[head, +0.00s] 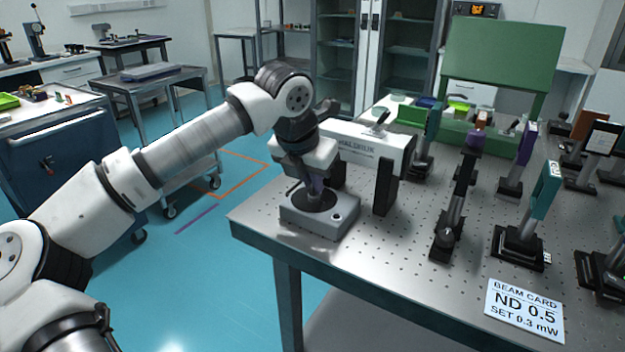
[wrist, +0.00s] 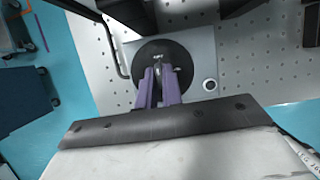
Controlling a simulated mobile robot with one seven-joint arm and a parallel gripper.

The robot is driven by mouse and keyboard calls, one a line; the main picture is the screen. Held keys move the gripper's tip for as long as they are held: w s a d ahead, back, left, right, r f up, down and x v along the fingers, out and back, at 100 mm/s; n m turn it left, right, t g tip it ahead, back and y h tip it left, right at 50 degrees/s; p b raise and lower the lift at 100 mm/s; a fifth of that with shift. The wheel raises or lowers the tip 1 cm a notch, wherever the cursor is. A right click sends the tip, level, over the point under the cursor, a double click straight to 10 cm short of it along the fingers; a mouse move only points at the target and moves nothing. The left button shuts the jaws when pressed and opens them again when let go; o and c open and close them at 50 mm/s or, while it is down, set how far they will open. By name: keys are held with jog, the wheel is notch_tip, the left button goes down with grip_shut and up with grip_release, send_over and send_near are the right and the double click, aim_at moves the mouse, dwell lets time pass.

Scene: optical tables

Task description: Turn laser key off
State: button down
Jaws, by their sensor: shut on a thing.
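The laser key box is a grey box (head: 335,222) at the near left corner of the optical table. In the wrist view its grey top (wrist: 200,58) carries a round black dial plate (wrist: 160,54) with small white lettering that I cannot read. My gripper (wrist: 160,72) is over the dial with its two purple fingers close together, shut on the key at its centre. The key (wrist: 159,66) is mostly hidden between the fingertips. In the head view my gripper (head: 317,186) points down onto the box.
A white laser housing (head: 375,150) stands just behind the box, with a black post (head: 385,187) close on the right. Several optic mounts fill the table's right side. A beam card (head: 524,310) lies at the front edge. A blue cabinet (head: 60,165) stands left.

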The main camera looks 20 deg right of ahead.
jog(key=c, duration=1.6)
grip_release()
jog(key=shift+o, duration=0.2)
jog(key=v, duration=1.4)
jog(key=shift+d, duration=0.15)
